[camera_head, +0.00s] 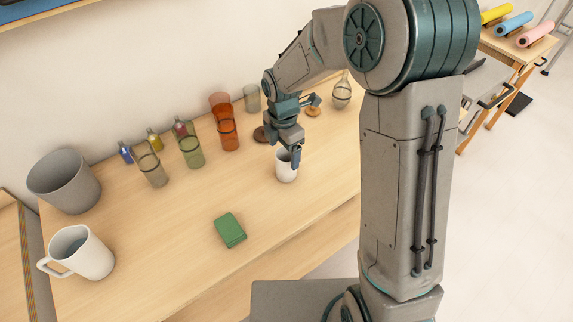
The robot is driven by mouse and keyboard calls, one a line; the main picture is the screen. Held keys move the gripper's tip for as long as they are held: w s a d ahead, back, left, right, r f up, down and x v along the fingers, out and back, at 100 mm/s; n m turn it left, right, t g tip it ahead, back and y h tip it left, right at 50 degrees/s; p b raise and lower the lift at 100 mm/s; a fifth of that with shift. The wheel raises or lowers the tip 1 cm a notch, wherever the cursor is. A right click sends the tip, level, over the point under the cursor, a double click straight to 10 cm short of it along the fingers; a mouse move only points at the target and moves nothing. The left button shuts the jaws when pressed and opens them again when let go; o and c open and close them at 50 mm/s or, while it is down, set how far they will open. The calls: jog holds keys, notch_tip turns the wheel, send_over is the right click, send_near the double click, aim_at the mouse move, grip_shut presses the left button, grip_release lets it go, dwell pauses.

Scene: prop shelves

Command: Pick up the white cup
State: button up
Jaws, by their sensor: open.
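A small white cup (286,171) stands upright on the wooden table, right of the middle of the tabletop. My gripper (294,157) points down at the cup's rim from above. It is open, and one finger overlaps the cup's upper part in the picture. I cannot tell whether a finger is inside the cup or only in front of it. A larger white mug (88,254) with a handle stands at the table's front left.
A green block (230,231) lies left of and nearer than the cup. Coloured glasses, among them an orange one (228,135) and a green one (192,152), stand along the back. A grey bin (64,181) is at the left. The front middle of the table (170,265) is clear.

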aim_at(286, 158)
jog(key=shift+d+f+p, duration=0.2)
jog(key=shift+f, duration=0.9)
jog(key=shift+d+f+p, duration=0.15)
jog(key=shift+f+p, duration=0.05)
jog(key=shift+f, duration=0.85)
jog(key=shift+w, duration=0.1)
jog(key=c, duration=1.2)
jog(key=shift+r, duration=0.2)
